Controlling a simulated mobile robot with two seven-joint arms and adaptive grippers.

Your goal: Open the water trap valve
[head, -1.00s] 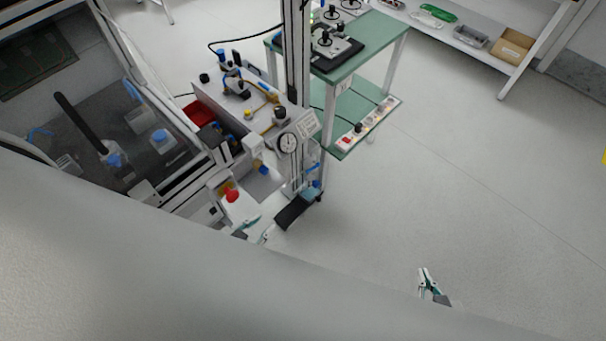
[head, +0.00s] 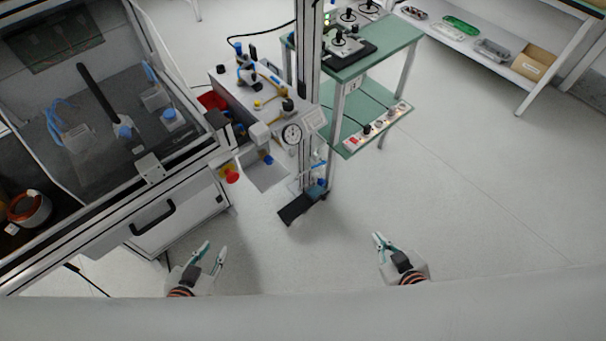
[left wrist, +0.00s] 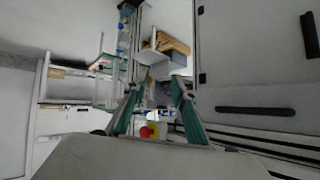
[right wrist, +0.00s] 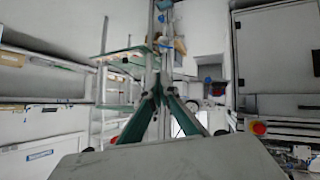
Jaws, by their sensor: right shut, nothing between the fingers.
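The equipment panel beside the machine carries a round pressure gauge (head: 291,133). Blue and clear fittings (head: 318,184) sit low on the post to its right, and a blue and black fitting (head: 246,72) stands on the panel's far end. I cannot tell which part is the water trap valve or how it is set. My left gripper (head: 216,245) is open and empty, in front of the machine and well short of the panel; its spread fingers show in the left wrist view (left wrist: 155,84). My right gripper (head: 379,236) is shut and empty over clear floor; its fingertips meet in the right wrist view (right wrist: 159,88).
A red emergency button (head: 231,177) juts from the machine's corner. A tall post (head: 311,60) rises beside the panel, with a black foot plate (head: 303,207) at its base. A green-topped table (head: 385,48) stands behind. The floor at right is open.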

